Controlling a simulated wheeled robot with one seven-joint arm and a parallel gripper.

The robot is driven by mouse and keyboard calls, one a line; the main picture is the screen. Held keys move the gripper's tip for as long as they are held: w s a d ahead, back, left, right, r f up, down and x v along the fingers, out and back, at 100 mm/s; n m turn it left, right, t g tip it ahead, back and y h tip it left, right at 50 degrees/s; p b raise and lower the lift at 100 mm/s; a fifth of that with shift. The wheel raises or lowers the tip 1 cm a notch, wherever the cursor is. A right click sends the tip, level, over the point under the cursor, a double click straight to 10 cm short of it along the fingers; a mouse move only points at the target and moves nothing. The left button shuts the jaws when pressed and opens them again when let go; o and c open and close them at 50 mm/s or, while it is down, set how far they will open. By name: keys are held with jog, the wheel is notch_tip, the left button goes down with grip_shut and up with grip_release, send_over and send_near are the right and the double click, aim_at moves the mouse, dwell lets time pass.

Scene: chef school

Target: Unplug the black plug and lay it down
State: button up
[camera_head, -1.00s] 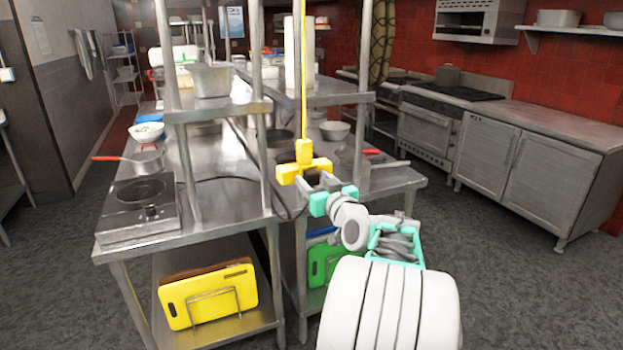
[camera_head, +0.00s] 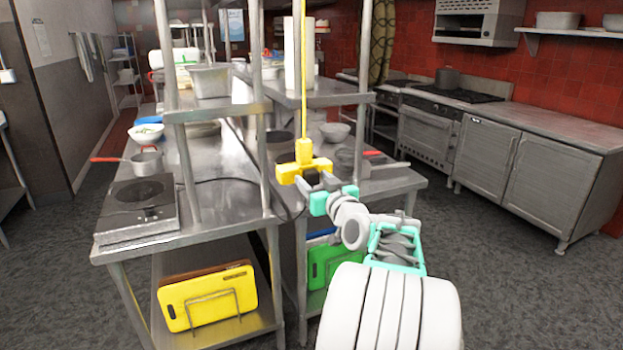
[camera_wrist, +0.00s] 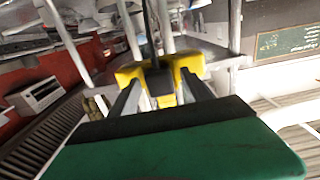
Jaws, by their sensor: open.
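A yellow socket block (camera_head: 304,166) hangs from a yellow cord (camera_head: 304,60) in front of the steel table. The black plug (camera_head: 311,179) sits against its near side and is small in the head view. In the wrist view the black plug (camera_wrist: 160,84) shows between the arms of the yellow block (camera_wrist: 128,74). My gripper (camera_head: 318,184) is at the plug. In the wrist view its two fingers (camera_wrist: 160,92) reach forward on either side of the plug, open. Whether either finger touches the plug cannot be told.
A steel table (camera_head: 165,236) stands left, with a hotplate (camera_head: 138,205) and a red-handled pan (camera_head: 146,161). A dark cable (camera_head: 225,180) crosses the tabletop. Shelf posts (camera_head: 258,110) stand close left of my gripper. The floor (camera_head: 500,290) at right is clear.

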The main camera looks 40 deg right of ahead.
aim_at(314, 181)
jog(key=shift+b, duration=0.4)
jog(key=shift+c, duration=0.2)
grip_shut()
dwell(0.4)
jog(key=shift+s+f, duration=0.1)
dwell(0.3)
jog(key=shift+b+v, duration=1.65)
jog(key=shift+v, duration=0.95)
jog(key=shift+s+a, duration=0.15)
jog(key=shift+s, duration=0.15)
